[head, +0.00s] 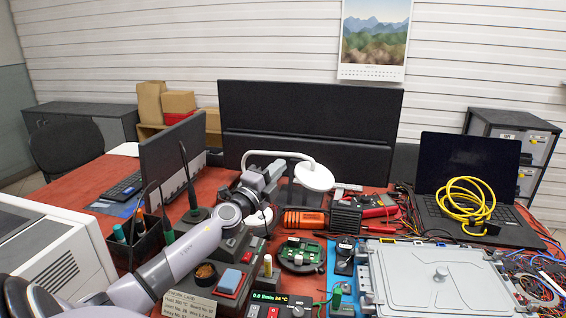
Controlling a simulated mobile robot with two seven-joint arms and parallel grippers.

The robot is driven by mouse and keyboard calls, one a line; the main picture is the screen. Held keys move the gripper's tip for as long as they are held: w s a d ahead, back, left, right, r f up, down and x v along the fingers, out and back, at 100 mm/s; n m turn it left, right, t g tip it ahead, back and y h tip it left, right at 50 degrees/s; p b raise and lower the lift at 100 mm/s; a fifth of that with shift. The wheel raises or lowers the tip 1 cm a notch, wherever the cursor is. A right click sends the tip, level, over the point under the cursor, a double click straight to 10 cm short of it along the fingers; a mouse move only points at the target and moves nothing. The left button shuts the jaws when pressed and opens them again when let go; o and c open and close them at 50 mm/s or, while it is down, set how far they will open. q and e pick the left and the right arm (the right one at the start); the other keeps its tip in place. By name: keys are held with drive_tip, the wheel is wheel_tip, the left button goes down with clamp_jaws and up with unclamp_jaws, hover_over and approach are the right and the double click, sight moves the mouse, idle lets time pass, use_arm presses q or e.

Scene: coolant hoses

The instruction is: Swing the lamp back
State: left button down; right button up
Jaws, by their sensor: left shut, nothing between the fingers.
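The lamp has a round white head (314,177) and a curved white arm (275,154) that arches over from the left, in the middle of the head view. My left gripper (277,168) is shut and empty, just left of the lamp head and under the lamp arm. I cannot tell whether it touches the lamp. My right gripper is not in view.
Dark partitions (310,110) stand behind.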

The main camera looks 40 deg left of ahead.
sight(290, 156)
use_arm(q)
drive_tip(key=shift+x, duration=1.45)
drive_tip(key=shift+w, duration=0.1)
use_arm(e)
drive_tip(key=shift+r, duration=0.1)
use_arm(q)
drive_tip(key=w+a+n+g+y+b, duration=0.2)
drive_tip(key=w+n+g+y+b, duration=0.2)
drive_tip(key=w+y+b, duration=0.3)
drive_tip(key=w+n+y, duration=0.1)
drive_tip(key=w+y, duration=0.1)
drive_tip(key=shift+w+n+b, duration=0.35)
drive_tip(key=shift+w+n, duration=0.05)
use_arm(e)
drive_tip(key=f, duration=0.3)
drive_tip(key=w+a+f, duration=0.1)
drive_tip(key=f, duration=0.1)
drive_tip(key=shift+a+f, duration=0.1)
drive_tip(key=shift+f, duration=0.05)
use_arm(q)
drive_tip(key=shift+f, duration=0.1)
